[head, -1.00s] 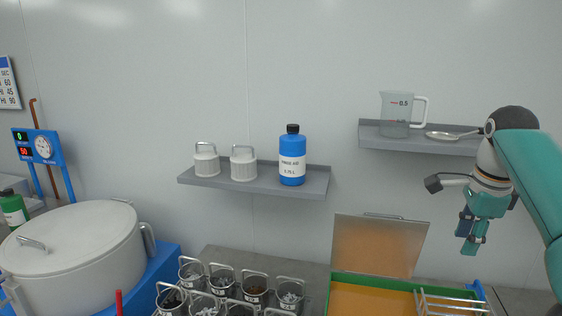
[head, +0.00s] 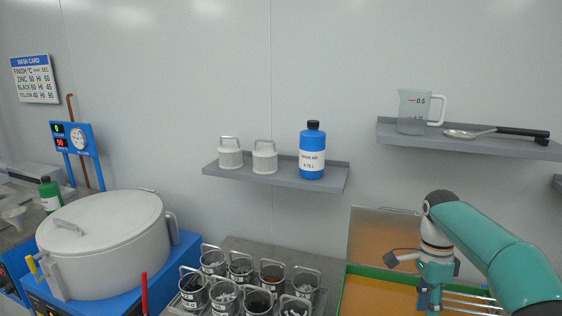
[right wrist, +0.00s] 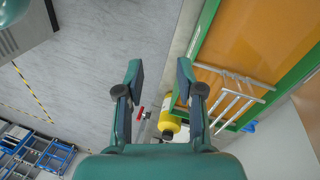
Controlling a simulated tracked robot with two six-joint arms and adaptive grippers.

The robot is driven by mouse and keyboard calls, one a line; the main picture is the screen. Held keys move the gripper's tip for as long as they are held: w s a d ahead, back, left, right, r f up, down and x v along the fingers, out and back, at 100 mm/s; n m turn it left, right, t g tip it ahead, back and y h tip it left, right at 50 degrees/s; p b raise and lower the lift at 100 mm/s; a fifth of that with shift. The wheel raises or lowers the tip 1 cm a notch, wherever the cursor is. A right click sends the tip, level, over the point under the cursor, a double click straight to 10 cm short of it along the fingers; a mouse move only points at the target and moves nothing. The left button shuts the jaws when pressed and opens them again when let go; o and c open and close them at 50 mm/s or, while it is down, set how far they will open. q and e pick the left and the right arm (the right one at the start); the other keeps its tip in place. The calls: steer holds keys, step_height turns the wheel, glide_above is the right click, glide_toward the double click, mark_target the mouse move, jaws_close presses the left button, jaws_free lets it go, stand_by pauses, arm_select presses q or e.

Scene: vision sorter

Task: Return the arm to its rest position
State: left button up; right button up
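My right arm (head: 490,245) comes in from the right in the head view, teal with a dark elbow joint. My right gripper (head: 430,298) hangs low in front of the orange-lined tank. In the right wrist view the right gripper (right wrist: 160,72) has its two fingers well apart, with nothing held between them.
The green-rimmed orange tank (right wrist: 205,35) with a metal rack (right wrist: 235,95) lies close to the right gripper. A yellow container (right wrist: 170,120) shows beyond the fingers. Shelves (head: 280,178) hold a blue bottle (head: 312,165) and lidded white pots. Several small baskets (head: 240,268) stand left of the tank.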

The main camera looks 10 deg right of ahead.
steer(key=s+a+f+n+g+y, duration=0.1)
steer(key=s+a+f+n, duration=0.1)
steer(key=a+f, duration=0.35)
steer(key=s+a+f+n, duration=0.1)
steer(key=a+f+n, duration=0.15)
steer(key=f, duration=0.65)
steer(key=s+a+f+n+g+y, duration=0.1)
steer(key=s+a+f, duration=0.1)
steer(key=a+f, duration=0.45)
steer(key=s+a+f+n+t+y, duration=0.1)
steer(key=s+a+f+n, duration=0.5)
steer(key=s, duration=0.4)
steer(key=s+a+f+n+t+y, duration=0.1)
steer(key=s+a+f+n, duration=0.3)
steer(key=s+a+f, duration=0.35)
steer(key=w+d+n+t, duration=0.1)
steer(key=w+d+f+n+t, duration=0.1)
steer(key=n, duration=0.1)
steer(key=shift+w+t+b, duration=0.35)
steer(key=shift+t+b, duration=0.05)
